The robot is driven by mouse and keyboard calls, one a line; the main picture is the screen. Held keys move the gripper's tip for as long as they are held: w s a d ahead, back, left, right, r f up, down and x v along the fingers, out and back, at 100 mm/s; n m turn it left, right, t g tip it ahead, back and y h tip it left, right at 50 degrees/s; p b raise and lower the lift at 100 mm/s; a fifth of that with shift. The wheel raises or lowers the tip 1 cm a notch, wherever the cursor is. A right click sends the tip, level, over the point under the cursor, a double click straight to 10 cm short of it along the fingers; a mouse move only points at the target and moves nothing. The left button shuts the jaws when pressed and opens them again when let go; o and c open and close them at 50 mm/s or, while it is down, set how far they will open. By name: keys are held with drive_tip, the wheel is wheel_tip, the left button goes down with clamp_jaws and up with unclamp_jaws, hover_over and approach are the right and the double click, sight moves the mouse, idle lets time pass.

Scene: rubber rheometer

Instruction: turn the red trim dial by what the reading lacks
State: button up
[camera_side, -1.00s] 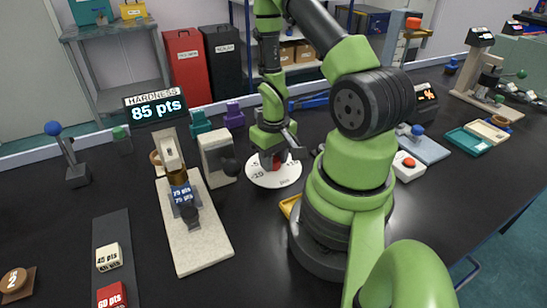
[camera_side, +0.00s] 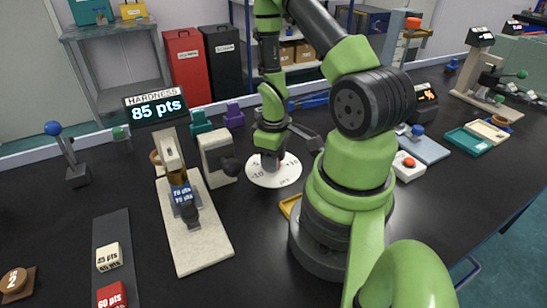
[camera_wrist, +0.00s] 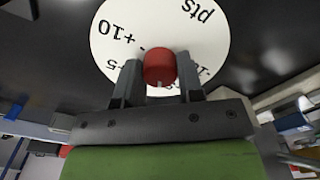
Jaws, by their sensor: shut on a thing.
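The red trim dial (camera_wrist: 160,66) stands at the centre of a white round scale plate (camera_wrist: 105,35), which also shows in the side view (camera_side: 288,177). My gripper (camera_wrist: 160,80) is shut on the dial, with one dark finger on each side. In the side view my gripper (camera_side: 270,160) reaches down to the plate and hides most of the dial. In the wrist view the plate shows +10, +5 and "pts"; the fingers cover part of the scale. The hardness display (camera_side: 156,107) reads 85 pts. A blue labelled block (camera_side: 184,195) sits in the tester (camera_side: 190,235); its small figures are blurred.
A pale post with a dark knob (camera_side: 217,160) stands just left of the plate. A blue-knobbed lever (camera_side: 68,150) is at the far left. Cream (camera_side: 109,257) and red (camera_side: 112,296) blocks lie front left. A red-button box (camera_side: 408,167) is to the right.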

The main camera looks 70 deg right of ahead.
drive_tip(key=n, duration=1.1)
drive_tip(key=shift+n, duration=1.9)
drive_tip(key=o, duration=0.9)
wheel_tip(320, 180, up, 10)
drive_tip(key=shift+r, duration=0.1)
